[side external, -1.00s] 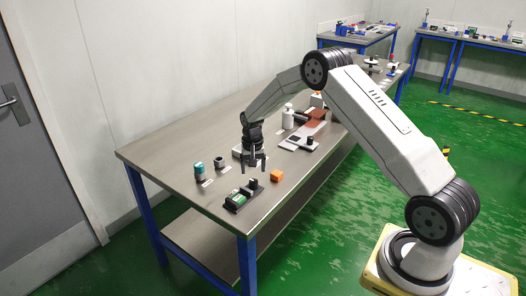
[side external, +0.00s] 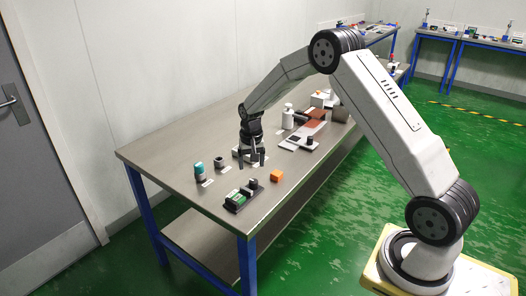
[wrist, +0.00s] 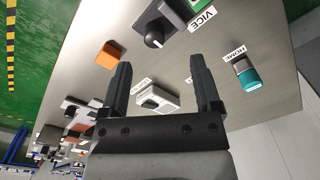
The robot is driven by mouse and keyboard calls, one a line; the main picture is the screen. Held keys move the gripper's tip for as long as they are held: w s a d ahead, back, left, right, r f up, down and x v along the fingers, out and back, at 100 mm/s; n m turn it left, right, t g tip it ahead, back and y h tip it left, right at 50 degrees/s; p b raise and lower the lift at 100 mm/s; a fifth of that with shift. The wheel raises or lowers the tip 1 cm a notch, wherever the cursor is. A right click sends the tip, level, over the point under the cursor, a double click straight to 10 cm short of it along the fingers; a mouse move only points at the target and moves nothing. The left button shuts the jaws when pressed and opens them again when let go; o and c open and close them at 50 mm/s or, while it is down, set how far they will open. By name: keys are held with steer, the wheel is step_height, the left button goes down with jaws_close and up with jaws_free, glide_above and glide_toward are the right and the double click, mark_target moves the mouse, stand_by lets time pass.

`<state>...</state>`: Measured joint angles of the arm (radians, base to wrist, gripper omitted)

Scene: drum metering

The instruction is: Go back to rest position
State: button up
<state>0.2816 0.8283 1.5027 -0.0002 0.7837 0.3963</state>
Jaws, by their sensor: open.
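My gripper (side external: 251,158) is open and empty above the metal workbench (side external: 178,136), pointing down. In the wrist view my gripper (wrist: 162,85) shows two dark fingers spread apart with nothing between the tips. A white device (wrist: 157,98) lies on the bench behind the fingers in that view.
A green and black vice unit (side external: 238,200) sits near the bench's front edge, with an orange cube (side external: 277,176) to its right. A small dark cylinder (side external: 219,163), a white bottle (side external: 288,117) and a flat plate with a black knob (side external: 309,141) stand around my gripper.

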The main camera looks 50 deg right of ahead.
steer(key=s+a+r+n+t, duration=0.1)
steer(key=s+a+r+n, duration=0.2)
steer(key=s+a, duration=0.4)
steer(key=s+a+r+n+t, duration=0.1)
steer(key=s+a+r+n, duration=0.3)
steer(key=s, duration=1.1)
steer(key=a, duration=0.3)
steer(key=shift+s+a+r+n, duration=0.2)
steer(key=shift+a+n, duration=0.1)
steer(key=shift+n, duration=0.1)
